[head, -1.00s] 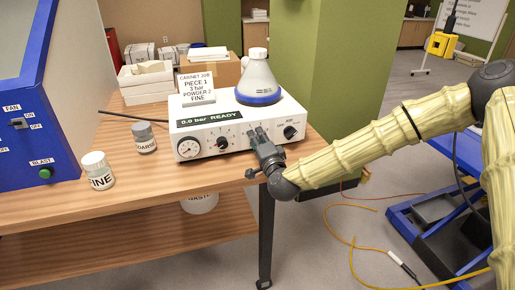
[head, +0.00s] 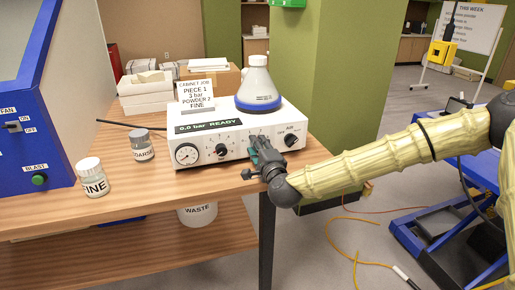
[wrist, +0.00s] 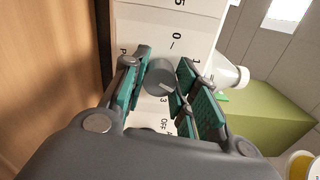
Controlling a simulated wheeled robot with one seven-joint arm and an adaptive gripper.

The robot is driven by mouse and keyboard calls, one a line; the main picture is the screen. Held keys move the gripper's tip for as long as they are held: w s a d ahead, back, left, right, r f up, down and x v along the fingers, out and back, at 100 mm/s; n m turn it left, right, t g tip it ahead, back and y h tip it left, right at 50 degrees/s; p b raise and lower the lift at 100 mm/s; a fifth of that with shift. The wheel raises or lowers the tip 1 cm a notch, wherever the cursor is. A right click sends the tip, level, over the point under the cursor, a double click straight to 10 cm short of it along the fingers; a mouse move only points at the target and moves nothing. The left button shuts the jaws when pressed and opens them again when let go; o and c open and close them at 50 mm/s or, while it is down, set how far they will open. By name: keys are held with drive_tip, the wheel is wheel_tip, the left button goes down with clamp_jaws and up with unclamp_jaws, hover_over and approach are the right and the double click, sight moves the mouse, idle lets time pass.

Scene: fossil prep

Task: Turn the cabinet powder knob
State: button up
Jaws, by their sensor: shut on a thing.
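The white control unit (head: 233,150) stands on the wooden bench. My gripper (head: 259,158) is at the right part of its front panel. In the wrist view, the grey round powder knob (wrist: 158,78) sits between the fingers of my gripper (wrist: 163,88), which are shut on it. The knob's white mark points to the lower right, between the printed 1 and 3; a finger hides the dial there. In the head view my gripper hides this knob. A card (head: 197,92) on the unit reads piece 1, 3 bar, powder 2, fine.
A gauge (head: 187,154), a dark knob (head: 221,150) and the air knob (head: 291,140) are on the same panel. A blue-based flask (head: 258,88) stands on top. Fine (head: 92,178) and coarse (head: 142,146) jars stand left, near the blue cabinet (head: 35,150).

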drive_tip(key=shift+f, duration=0.1)
drive_tip(key=o, duration=1)
drive_tip(key=shift+o, duration=0.2)
drive_tip(key=shift+s, duration=0.1)
drive_tip(key=v, duration=1.2)
